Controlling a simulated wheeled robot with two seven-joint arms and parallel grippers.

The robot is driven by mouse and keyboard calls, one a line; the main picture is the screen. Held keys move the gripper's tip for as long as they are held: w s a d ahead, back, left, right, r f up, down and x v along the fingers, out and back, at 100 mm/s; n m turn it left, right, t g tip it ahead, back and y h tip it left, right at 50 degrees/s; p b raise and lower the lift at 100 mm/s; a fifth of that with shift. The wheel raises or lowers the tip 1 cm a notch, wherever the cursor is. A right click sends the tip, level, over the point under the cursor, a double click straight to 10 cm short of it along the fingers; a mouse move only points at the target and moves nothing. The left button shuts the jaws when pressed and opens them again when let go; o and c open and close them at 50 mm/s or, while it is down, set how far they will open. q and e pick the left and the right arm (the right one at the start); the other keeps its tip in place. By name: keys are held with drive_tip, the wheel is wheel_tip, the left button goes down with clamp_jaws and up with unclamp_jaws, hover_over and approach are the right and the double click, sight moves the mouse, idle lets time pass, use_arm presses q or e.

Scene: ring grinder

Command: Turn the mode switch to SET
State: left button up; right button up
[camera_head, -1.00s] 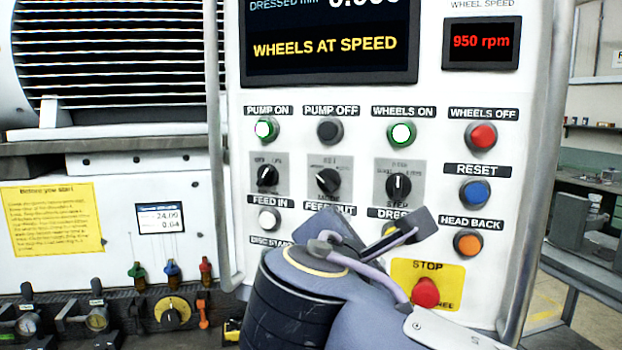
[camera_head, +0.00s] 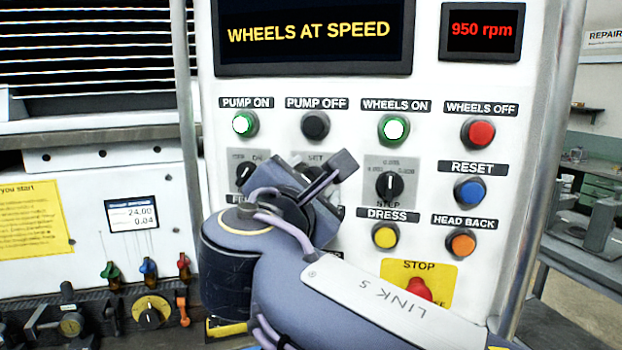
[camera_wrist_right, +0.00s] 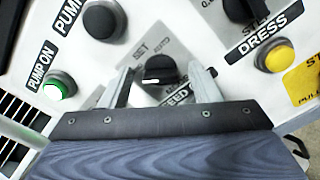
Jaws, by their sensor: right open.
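The mode switch (camera_wrist_right: 160,68) is a black knob on a grey plate marked SET, in the middle of the wrist view. SET stands at its upper left there, and a second, blurred word at its upper right. I cannot tell surely which mark the knob points to. My right gripper (camera_wrist_right: 161,75) is open, one finger on each side of the knob; whether they touch it I cannot tell. In the head view my right wrist (camera_head: 300,205) hides most of the knob, and the plate's top (camera_head: 313,158) shows above it. My left gripper is not in view.
Another knob (camera_head: 245,172) is to the left and the STEP knob (camera_head: 389,186) to the right. The yellow DRESS button (camera_head: 385,235) and red STOP button (camera_head: 419,289) are close to my arm. The display (camera_head: 312,32) reads WHEELS AT SPEED.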

drive_tip(key=c, duration=1)
drive_tip(key=m+b, duration=0.2)
drive_tip(key=m, duration=0.1)
drive_tip(key=m+b, duration=0.5)
drive_tip(key=m, duration=0.1)
drive_tip(key=shift+d+f+m+b, duration=0.1)
drive_tip(key=shift+f+m+b, duration=0.2)
drive_tip(key=shift+b, duration=0.05)
idle(0.3)
